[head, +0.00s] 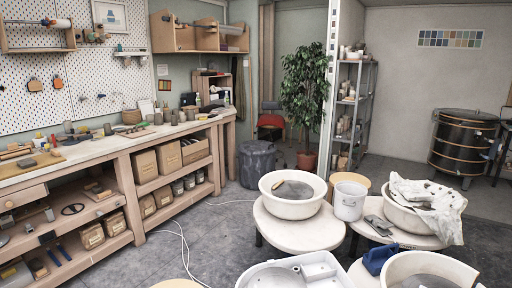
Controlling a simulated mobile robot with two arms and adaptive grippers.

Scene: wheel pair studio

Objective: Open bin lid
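A round dark grey bin (257,166) stands on the floor in the head view, past the far end of the workbench. Its top looks covered, but whether that is a separate lid is too small to tell. No handle on it can be made out. Neither of my grippers shows in the head view.
The long wooden workbench (150,158) runs along the left wall. Pottery wheels with a cream basin (292,207) and a white bucket (349,205) fill the front right. A potted plant (305,100) stands beside the bin. A white cable (187,243) crosses the open floor (215,225).

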